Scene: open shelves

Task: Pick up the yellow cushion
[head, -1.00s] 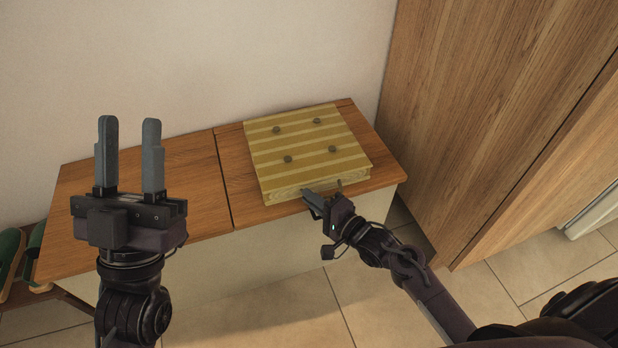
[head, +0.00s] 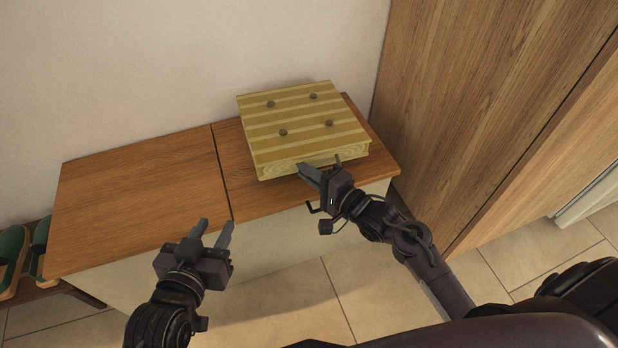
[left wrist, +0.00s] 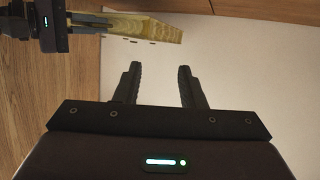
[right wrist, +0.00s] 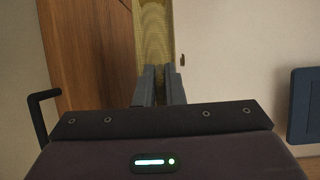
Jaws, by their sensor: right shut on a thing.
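The yellow striped cushion (head: 300,120), square with several dark buttons, is over the right part of the wooden bench and appears raised a little off it. My right gripper (head: 310,176) is shut on its front edge. The cushion also shows between the fingers in the right wrist view (right wrist: 153,35) and at the top of the left wrist view (left wrist: 145,27). My left gripper (head: 216,229) is open and empty, in front of the bench and left of the cushion. The cushion's underside is hidden in the head view.
The bench (head: 140,190) has a bare wooden top on its left half. A tall wooden cabinet (head: 470,100) stands close on the right. Green shoes (head: 12,255) rest on a low rack at far left. The tiled floor (head: 290,290) in front is clear.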

